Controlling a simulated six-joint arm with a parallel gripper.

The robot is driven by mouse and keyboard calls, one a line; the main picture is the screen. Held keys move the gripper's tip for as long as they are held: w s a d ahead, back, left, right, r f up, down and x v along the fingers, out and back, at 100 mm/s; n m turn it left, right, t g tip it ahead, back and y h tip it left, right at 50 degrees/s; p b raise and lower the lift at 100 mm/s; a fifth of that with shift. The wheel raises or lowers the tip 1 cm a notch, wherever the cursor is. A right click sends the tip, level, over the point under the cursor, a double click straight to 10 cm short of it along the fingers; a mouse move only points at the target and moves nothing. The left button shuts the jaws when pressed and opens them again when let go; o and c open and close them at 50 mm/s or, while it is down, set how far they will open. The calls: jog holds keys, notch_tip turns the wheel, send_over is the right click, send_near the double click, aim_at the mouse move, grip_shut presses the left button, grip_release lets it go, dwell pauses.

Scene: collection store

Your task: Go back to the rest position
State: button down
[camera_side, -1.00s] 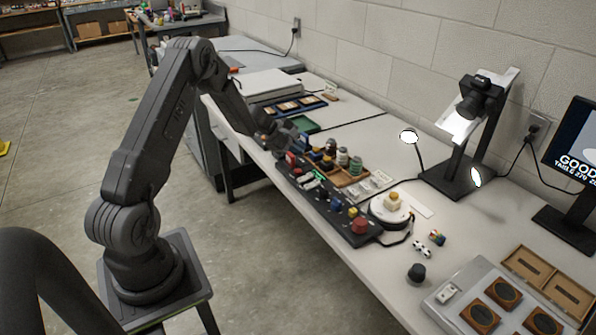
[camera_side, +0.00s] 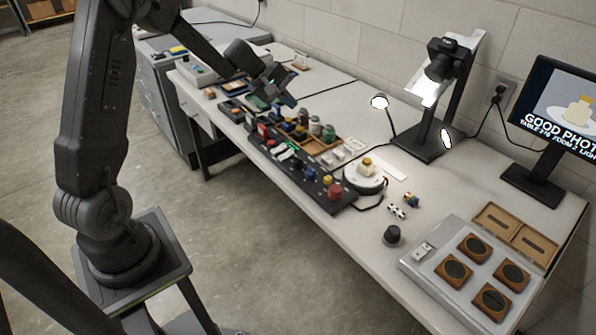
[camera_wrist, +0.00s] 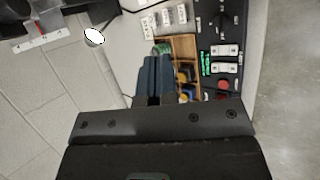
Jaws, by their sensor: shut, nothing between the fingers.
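My gripper (camera_side: 281,88) is shut and empty in the side view. It hangs in the air over the far half of the long table (camera_side: 311,91), above the end of the black control board and the jars. In the wrist view its closed fingers (camera_wrist: 154,78) point at the wooden tray and the black board. The fingers hide part of the tray and jars there.
A black board (camera_side: 284,167) with knobs, a wooden tray (camera_side: 318,146) with jars, and a white turntable (camera_side: 364,184) with a yellow-topped object lie below. A camera stand (camera_side: 420,143), a lamp and a monitor (camera_side: 556,105) stand along the wall.

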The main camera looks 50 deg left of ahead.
jog(key=s+d+r+m+g, duration=0.2)
jog(key=s+d+r+m, duration=0.75)
jog(key=d, duration=0.45)
jog(key=s+d+r+m+y, duration=0.1)
jog(key=s+d+m+y, duration=0.1)
jog(key=s, duration=0.7)
jog(key=s+d+r+m+t+y, duration=0.1)
jog(key=s+m, duration=0.3)
jog(key=s, duration=0.5)
jog(key=shift+s+d+y, duration=0.3)
jog(key=shift+d+y, duration=0.6)
jog(key=shift+r, duration=0.1)
